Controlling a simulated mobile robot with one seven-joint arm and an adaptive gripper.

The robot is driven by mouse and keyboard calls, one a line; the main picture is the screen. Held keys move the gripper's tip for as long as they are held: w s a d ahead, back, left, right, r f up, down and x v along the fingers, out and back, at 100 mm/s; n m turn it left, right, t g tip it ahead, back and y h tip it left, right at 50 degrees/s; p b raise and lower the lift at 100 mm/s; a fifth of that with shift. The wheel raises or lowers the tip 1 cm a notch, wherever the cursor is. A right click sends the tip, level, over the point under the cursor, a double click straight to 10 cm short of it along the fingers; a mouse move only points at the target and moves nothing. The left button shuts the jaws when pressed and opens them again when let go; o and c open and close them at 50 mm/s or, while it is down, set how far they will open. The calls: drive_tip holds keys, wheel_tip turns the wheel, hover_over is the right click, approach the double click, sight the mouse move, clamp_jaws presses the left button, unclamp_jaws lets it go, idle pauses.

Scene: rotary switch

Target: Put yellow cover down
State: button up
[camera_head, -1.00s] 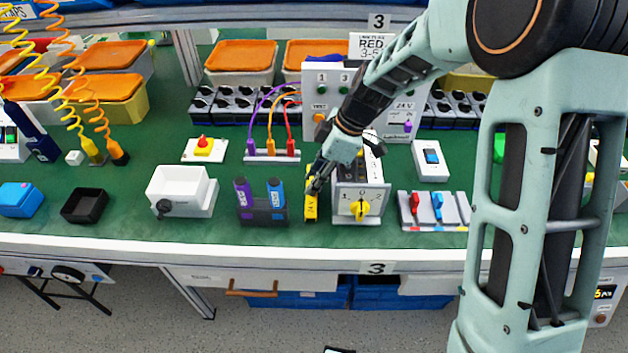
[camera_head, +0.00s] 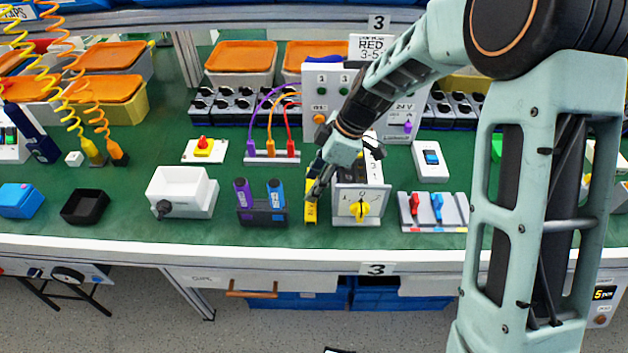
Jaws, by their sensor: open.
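The yellow cover (camera_head: 310,212) stands on the green bench top, just left of the rotary switch box. It is a small yellow piece with dark lettering on its front. My gripper (camera_head: 317,186) is open, pointing down at the cover's upper part. Its dark fingers hide part of the cover, and I cannot tell whether they touch it. The switch box (camera_head: 346,206) has a pale front with a yellow knob (camera_head: 359,209) and position numbers.
A holder with purple and blue markers (camera_head: 262,213) stands close on the left. A panel with red and blue levers (camera_head: 433,212) is on the right. A power box with cables (camera_head: 320,100) stands behind. The bench's front edge (camera_head: 250,250) is near.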

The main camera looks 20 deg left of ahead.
drive_tip(key=v, duration=1.2)
drive_tip(key=shift+p, duration=0.3)
drive_tip(key=shift+d, duration=0.15)
